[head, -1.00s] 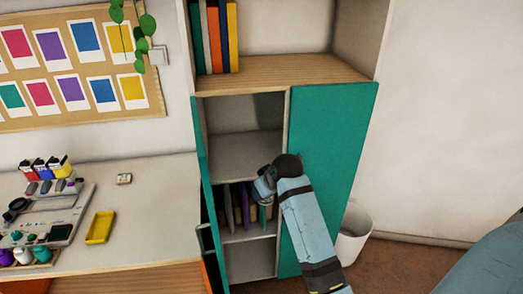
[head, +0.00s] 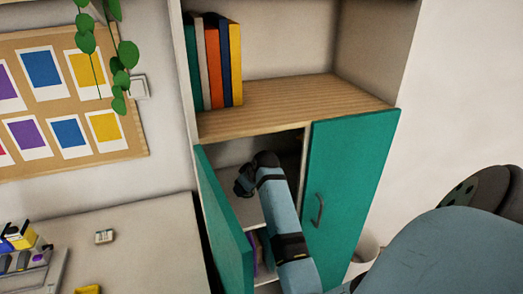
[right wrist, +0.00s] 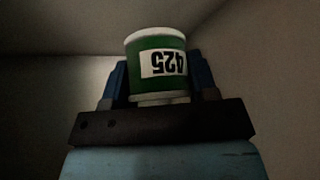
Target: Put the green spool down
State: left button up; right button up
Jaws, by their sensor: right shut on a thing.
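The green spool (right wrist: 140,62) shows in the right wrist view, with white rims and a white label reading 425 upside down. My right gripper (right wrist: 160,80) is shut on it, a blue finger on each side. In the head view my right arm reaches into the cabinet's open middle compartment, above its inner shelf (head: 247,212). The arm's dark wrist hides the spool there, and I cannot tell whether the spool touches a surface. My left gripper is not in view.
The left teal door (head: 222,225) stands open; the right teal door (head: 345,185) is shut. A wooden shelf (head: 290,105) with several books (head: 222,65) is above.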

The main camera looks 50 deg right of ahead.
send_over(243, 210)
jog(key=s, duration=0.2)
notch_tip(243, 210, down, 5)
jog(key=shift+s+d, duration=0.1)
jog(key=shift+d, duration=0.05)
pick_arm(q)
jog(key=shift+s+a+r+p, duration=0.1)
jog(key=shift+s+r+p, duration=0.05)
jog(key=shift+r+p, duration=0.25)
pick_arm(e)
jog(key=shift+f, duration=2)
jog(key=shift+f, duration=0.1)
jog(key=o, duration=0.9)
jog(key=shift+o, duration=0.2)
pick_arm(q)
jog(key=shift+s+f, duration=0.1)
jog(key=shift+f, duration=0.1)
pick_arm(e)
jog(key=v, duration=1.2)
